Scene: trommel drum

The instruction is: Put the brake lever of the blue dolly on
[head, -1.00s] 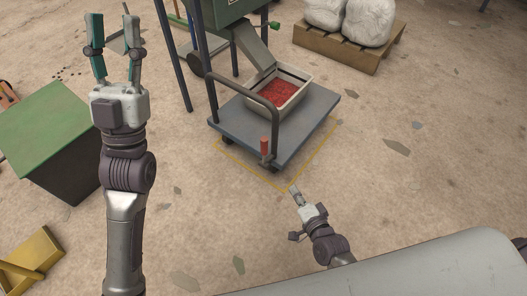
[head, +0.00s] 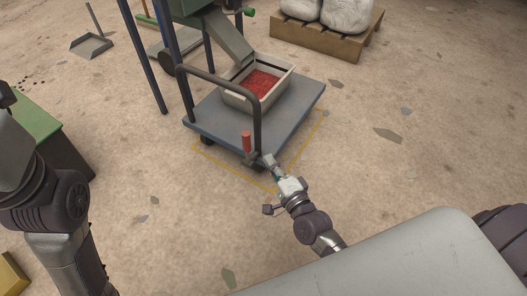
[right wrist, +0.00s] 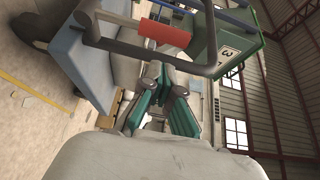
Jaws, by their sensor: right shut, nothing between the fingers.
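The blue dolly (head: 295,117) stands under the chute, with its dark push handle (head: 257,120) toward me. Its brake lever (head: 246,140) has a red grip and stands about upright at the near end, beside the handle's post. My right gripper (head: 268,160) is shut and empty, just right of the lever's lower end. In the right wrist view the red grip (right wrist: 162,30) shows just beyond the shut fingertips (right wrist: 164,72); I cannot tell whether they touch. My left arm is at the left edge, and its fingers are out of view.
A tray (head: 232,97) of red material sits on the dolly under the chute (head: 229,42). A yellow outline (head: 222,166) marks the floor around it. A pallet (head: 325,40) with white sacks is behind right. A green-topped box (head: 32,125) is at left. The right floor is clear.

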